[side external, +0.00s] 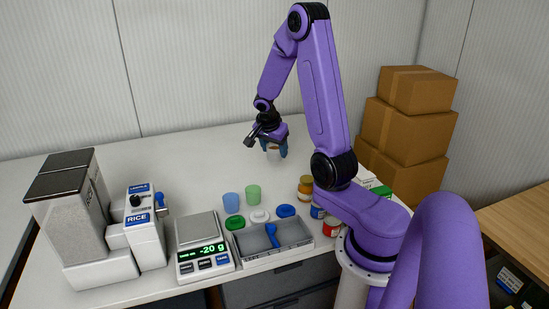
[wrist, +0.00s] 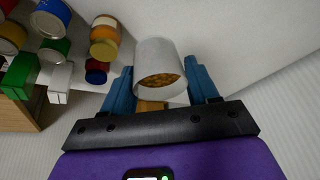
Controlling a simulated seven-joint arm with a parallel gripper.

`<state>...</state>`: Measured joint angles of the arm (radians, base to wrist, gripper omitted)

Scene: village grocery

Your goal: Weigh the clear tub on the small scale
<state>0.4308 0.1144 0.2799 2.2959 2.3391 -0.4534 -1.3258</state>
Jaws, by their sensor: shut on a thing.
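The clear tub (wrist: 158,56) looks whitish and translucent in the wrist view, with brown, grainy contents showing at its open end. My gripper (wrist: 160,72) is shut on it, with one blue finger on each side. In the side view my gripper (side external: 275,147) holds the tub (side external: 272,149) in the air over the back of the counter; the tub is small and partly hidden there. The small scale (side external: 196,228) stands at the front, left of and below my gripper. Its plate is bare and its green display reads -20 g.
A blue cup (side external: 231,203), a green cup (side external: 253,195) and green, white and blue lids stand behind a grey tray (side external: 297,232) holding a blue scoop (side external: 271,234). A rice dispenser (side external: 143,225) is left of the scale. Jars (side external: 306,186) stand by my base. The back counter is clear.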

